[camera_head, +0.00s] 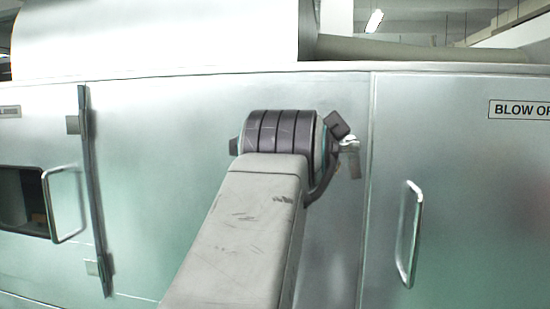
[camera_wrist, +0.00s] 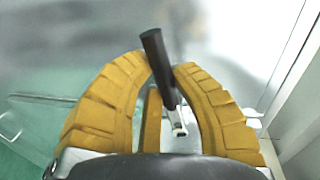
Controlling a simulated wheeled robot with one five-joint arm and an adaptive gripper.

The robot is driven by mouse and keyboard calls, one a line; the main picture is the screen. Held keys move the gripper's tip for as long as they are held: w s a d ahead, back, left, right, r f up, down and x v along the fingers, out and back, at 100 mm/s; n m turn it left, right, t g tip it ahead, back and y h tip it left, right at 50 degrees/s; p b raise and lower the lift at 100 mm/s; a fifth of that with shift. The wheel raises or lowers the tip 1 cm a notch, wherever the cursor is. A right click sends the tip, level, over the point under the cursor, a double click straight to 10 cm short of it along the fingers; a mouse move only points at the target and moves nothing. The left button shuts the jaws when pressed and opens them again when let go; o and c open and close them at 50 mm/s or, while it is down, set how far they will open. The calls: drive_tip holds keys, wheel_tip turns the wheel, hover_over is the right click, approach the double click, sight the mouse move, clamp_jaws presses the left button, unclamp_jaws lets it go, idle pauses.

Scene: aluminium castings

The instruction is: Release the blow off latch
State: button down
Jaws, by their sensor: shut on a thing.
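The latch shows in the wrist view as a dark rod-like handle (camera_wrist: 154,48) with a small silver metal end (camera_wrist: 179,125). My gripper (camera_wrist: 163,68) has two curved yellow ribbed fingers, one on each side of the handle, shut on it near their tips. The handle is tilted, its upper end leaning left and sticking out past the fingertips. In the head view, a silver latch part (camera_head: 353,160) shows just right of my wrist, close to the door seam. My arm hides most of my gripper there. The right door (camera_head: 470,180) carries a "BLOW OF" sign (camera_head: 520,110), cut off by the frame edge.
The right door has a vertical bar handle (camera_head: 411,235). At left are another bar handle (camera_head: 65,205), a dark window (camera_head: 22,200) and a long vertical hinge strip (camera_head: 95,190). The metal cabinet front fills the view close behind my arm.

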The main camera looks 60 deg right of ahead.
drive_tip(key=shift+w+r+m, duration=0.1)
drive_tip(key=shift+r+m, duration=0.15)
drive_tip(key=shift+m, duration=0.15)
drive_tip(key=c, duration=1)
unclamp_jaws()
